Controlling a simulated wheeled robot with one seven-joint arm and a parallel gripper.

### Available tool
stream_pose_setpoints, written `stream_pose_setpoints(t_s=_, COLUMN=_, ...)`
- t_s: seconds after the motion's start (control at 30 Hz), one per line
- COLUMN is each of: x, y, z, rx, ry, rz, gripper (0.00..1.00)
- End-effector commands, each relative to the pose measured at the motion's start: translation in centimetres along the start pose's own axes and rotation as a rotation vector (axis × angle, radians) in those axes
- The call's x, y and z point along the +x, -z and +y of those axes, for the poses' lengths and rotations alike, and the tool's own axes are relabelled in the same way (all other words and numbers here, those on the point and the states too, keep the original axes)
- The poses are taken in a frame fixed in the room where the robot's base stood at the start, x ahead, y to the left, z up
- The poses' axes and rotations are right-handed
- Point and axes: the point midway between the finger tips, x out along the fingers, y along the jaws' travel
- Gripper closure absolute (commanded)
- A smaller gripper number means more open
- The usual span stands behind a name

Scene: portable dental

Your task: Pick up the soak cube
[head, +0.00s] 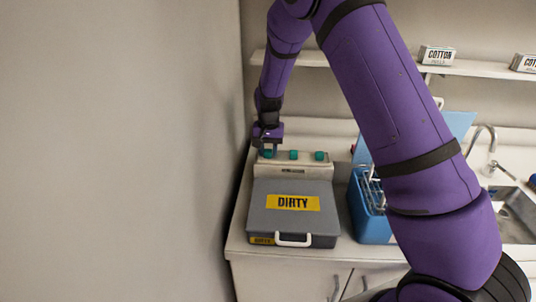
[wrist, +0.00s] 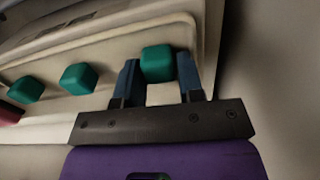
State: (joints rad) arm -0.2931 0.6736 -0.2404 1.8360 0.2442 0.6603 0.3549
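Three teal cubes sit in a row on the raised back ledge of a cream unit behind the grey box. In the wrist view one teal cube (wrist: 158,63) lies between the two fingers of my gripper (wrist: 160,75). The fingers stand apart on either side of it; I cannot tell whether both touch it. The other two cubes (wrist: 78,79) and (wrist: 26,90) lie to the left. In the head view my gripper (head: 267,146) is over the leftmost cube and partly hides it; the middle cube (head: 294,155) and right cube (head: 319,156) show clearly. No label tells which is the soak cube.
A grey box (head: 262,220) with a yellow DIRTY label and white handle stands in front of the ledge. A blue bin (head: 368,225) with a rack and a sink (head: 518,215) are to the right. The wall (head: 150,150) is close on the left.

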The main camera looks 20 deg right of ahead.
Motion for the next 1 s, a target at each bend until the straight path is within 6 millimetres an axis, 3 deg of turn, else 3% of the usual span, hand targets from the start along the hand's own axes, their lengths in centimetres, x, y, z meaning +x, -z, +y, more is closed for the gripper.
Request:
stream_pose_setpoints(t_s=0.07, x=0.0, y=0.0, z=0.0, rx=0.000, ry=0.000, rz=0.000, gripper=0.65)
stream_pose_setpoints(t_s=0.2, x=0.0, y=0.0, z=0.0, rx=0.000, ry=0.000, rz=0.000, gripper=0.92)
stream_pose_setpoints(t_s=0.23, x=0.0, y=0.0, z=0.0, rx=0.000, ry=0.000, rz=0.000, gripper=0.94)
stream_pose_setpoints(t_s=0.63, x=-0.5, y=0.0, z=0.0, rx=0.000, ry=0.001, rz=0.000, gripper=0.94)
stream_pose_setpoints(t_s=0.97, x=-3.9, y=0.0, z=0.0, rx=-0.001, ry=0.002, rz=0.002, gripper=0.94)
stream_pose_setpoints(t_s=1.0, x=-3.8, y=-0.8, z=0.5, rx=0.000, ry=0.000, rz=-0.001, gripper=0.94)
